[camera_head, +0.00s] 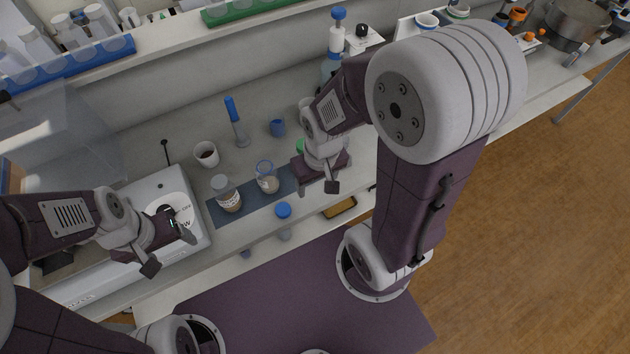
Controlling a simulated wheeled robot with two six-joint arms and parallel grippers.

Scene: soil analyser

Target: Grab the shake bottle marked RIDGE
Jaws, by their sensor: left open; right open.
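A small labelled bottle (228,194) with brownish contents and a pale lid stands on the dark blue mat (220,217). Its label is too small to read, so I cannot tell whether it says RIDGE. A blue-capped bottle (284,212) stands at the front edge of the mat. A green cap (300,146) shows partly behind my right gripper. My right gripper (317,189) is open and empty, above the mat's right end, right of the bottles. My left gripper (169,250) is open and empty over the front of the white analyser (158,190), left of the labelled bottle.
A glass beaker (267,178) with brown contents stands on the mat between bottle and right gripper. A white cup (206,154), blue-handled tool (236,122) and blue cup (277,128) stand behind. A blue tube rack (70,62) is on the shelf. An orange-brown tray (340,208) lies near the front edge.

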